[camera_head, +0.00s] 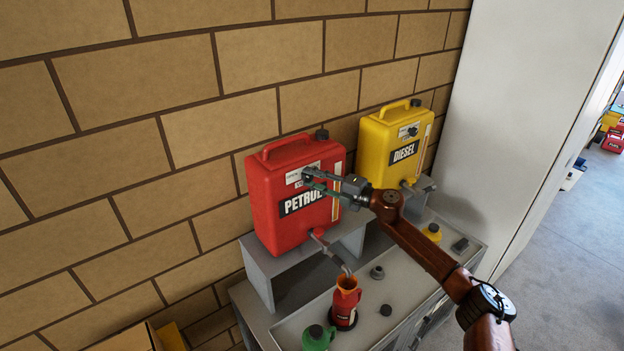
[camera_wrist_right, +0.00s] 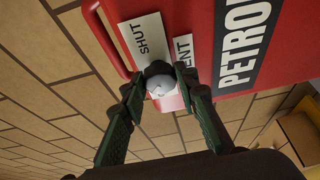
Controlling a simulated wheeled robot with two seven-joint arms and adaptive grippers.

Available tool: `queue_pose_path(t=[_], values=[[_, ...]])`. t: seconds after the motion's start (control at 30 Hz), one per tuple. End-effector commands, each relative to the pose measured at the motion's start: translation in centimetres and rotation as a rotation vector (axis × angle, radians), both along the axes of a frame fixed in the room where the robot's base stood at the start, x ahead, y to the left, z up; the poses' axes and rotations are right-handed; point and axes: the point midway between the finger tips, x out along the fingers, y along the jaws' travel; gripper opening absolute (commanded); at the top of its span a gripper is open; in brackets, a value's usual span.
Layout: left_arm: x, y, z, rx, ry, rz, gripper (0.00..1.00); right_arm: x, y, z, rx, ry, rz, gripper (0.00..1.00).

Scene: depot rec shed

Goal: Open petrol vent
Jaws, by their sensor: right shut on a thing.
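The red petrol can (camera_head: 262,205) stands upright on a grey shelf against the brick wall, a black "PETROL" label on its front. My right gripper (camera_head: 307,179) reaches in from the right to the vent on the can's upper front. In the right wrist view its two fingers are closed on the pale round vent knob (camera_wrist_right: 160,87). White plates there read "SHUT" (camera_wrist_right: 148,40) and, partly covered, "VENT" (camera_wrist_right: 184,58). The fingers hide much of the knob and its marks, so I cannot tell its setting. My left gripper is not in view.
A yellow diesel can (camera_head: 376,145) stands to the right on its own shelf. A green container (camera_head: 318,338) and loose caps are nearby. A white panel (camera_head: 520,90) bounds the right.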

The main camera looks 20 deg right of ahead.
Motion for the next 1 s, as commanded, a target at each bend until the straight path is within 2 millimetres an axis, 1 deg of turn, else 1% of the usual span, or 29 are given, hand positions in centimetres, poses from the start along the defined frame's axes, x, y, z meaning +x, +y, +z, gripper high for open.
queue_pose_path(t=[0.1, 0.13, 0.4, 0.67, 0.77, 0.87, 1.0], values=[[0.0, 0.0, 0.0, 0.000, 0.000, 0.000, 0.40, 0.0, 0.0, -0.2, -0.003, 0.002, 0.001, 0.04], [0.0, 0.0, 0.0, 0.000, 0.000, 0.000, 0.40, 0.0, 0.0, -0.2, -0.003, 0.002, 0.001, 0.29], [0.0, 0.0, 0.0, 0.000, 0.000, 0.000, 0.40, 0.0, 0.0, -0.1, -0.001, 0.001, 0.001, 0.46], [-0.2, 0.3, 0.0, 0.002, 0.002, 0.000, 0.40, -0.1, 0.0, -0.1, -0.001, 0.001, 0.000, 0.46], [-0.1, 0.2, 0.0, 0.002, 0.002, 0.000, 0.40, -0.5, -0.6, -0.1, -0.001, 0.001, -0.001, 0.46], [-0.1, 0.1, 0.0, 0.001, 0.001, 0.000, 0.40, -1.6, -1.6, -0.1, -0.002, 0.001, -0.002, 0.46], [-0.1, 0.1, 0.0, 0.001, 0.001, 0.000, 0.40, -3.8, -3.5, -0.2, -0.003, 0.003, -0.001, 0.46]])
